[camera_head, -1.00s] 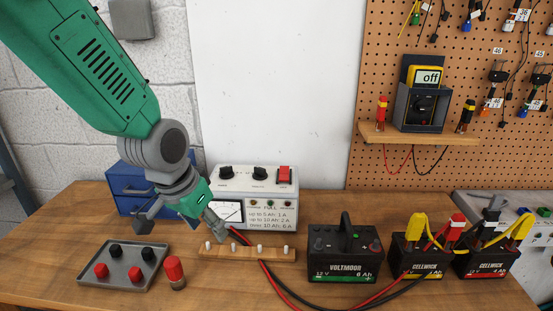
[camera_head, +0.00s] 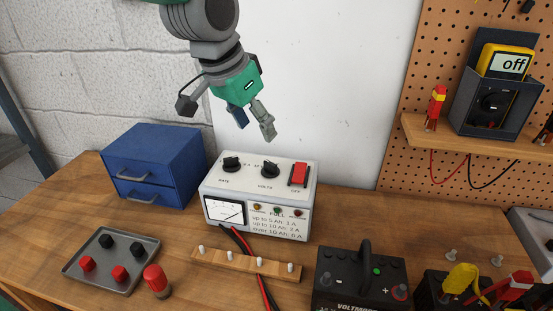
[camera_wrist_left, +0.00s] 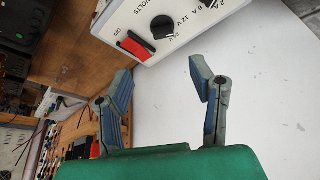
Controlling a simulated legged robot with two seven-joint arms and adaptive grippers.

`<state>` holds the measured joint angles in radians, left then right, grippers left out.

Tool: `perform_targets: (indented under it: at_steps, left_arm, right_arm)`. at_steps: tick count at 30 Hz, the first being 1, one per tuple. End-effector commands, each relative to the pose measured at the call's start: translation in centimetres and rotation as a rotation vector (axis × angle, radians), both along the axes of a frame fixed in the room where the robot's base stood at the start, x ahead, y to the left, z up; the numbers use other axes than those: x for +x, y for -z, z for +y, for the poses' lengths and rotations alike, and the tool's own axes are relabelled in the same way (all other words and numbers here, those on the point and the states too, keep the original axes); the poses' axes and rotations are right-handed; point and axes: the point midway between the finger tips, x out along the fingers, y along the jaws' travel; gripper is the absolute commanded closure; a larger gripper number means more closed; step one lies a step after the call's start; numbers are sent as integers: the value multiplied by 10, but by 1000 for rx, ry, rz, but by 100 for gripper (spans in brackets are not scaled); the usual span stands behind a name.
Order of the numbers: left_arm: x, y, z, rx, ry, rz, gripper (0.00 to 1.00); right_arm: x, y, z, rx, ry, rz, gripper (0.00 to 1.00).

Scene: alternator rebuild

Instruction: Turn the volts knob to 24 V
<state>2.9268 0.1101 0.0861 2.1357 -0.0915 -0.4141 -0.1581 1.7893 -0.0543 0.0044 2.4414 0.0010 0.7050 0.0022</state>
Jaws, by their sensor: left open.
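The volts knob (camera_head: 270,168) is a black knob on top of the white charger (camera_head: 222,184), between the rate knob (camera_head: 232,163) and the red switch (camera_head: 299,174). My left gripper (camera_head: 253,129) is open and empty, with its fingers pointing down above the charger and apart from it. In the left wrist view the volts knob (camera_wrist_left: 161,27) lies beyond the gap between the open fingers, with printed voltage marks beside it, 12 V among them. The exact mark its pointer faces is too small to tell. My right gripper is out of view.
A blue drawer box (camera_head: 155,163) stands left of the charger. A wooden strip with pegs (camera_head: 247,264), red and black leads, a grey tray (camera_head: 72,262) and a black battery (camera_head: 345,287) are in front. A meter shelf (camera_head: 430,140) is at right.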

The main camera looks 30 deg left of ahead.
Motion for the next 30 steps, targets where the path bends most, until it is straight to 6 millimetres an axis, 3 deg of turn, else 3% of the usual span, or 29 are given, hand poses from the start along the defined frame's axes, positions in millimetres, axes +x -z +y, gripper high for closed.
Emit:
perform_targets:
  at_steps: [9, 15, 21, 30]
  left_arm:
    - [25, 66, -7, 0, -1, 6, 50]
    - [37, 95, -12, 1, -1, 3, 50]
    - [43, 109, -12, 0, -1, 2, 50]
    - [44, 111, -11, -1, -1, 0, 50]
  right_arm:
    - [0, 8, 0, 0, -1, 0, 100]
    - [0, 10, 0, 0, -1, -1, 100]
    - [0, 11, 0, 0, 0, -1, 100]
    - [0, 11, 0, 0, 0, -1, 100]
